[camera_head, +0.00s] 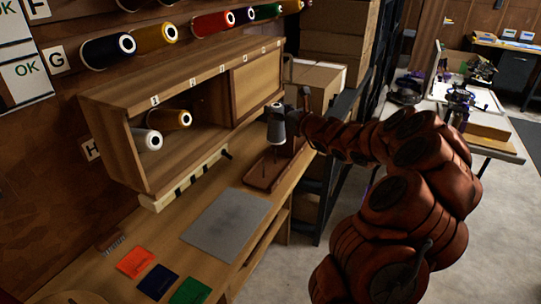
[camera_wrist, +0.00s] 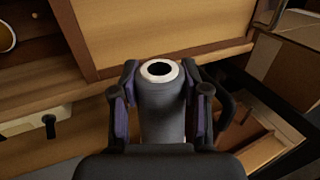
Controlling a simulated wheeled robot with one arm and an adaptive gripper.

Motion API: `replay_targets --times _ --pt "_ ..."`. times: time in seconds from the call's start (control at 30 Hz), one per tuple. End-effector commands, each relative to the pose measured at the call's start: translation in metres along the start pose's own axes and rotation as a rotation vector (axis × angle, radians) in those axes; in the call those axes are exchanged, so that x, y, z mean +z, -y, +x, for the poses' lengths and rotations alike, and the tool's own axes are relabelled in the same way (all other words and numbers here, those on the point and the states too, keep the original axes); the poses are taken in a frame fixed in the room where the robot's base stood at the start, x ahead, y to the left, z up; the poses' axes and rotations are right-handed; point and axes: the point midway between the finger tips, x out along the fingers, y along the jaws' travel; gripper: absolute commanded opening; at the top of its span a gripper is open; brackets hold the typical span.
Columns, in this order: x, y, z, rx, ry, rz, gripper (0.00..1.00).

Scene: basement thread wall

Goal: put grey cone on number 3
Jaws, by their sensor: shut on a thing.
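The grey cone (camera_head: 277,128) is upright in my gripper (camera_head: 288,122), above the brown wooden tray on the bench. In the wrist view the grey cone (camera_wrist: 162,108) stands between the two fingers of my gripper (camera_wrist: 161,100), its white top ring with a dark hole facing the camera. The fingers press on both sides. A row of small white number labels runs along the cabinet's top edge; the third from the left (camera_head: 221,69) is too small to read surely. The spot behind it, inside the cabinet, is partly hidden by the sliding panel.
The brown tray (camera_head: 262,184) has thin upright pegs. A grey mat (camera_head: 226,222) lies on the bench.

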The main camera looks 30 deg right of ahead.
Motion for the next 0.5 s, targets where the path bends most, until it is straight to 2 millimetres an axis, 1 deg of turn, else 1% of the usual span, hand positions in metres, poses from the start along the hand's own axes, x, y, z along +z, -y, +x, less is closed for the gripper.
replay_targets --times 0.07,0.33,0.5 --pt "-0.006 0.000 0.000 0.000 -0.001 0.001 0.00" --pt "-0.049 0.012 -0.007 -0.020 -0.003 0.003 0.00" --pt "-0.058 0.012 -0.008 -0.021 0.002 0.000 0.00"
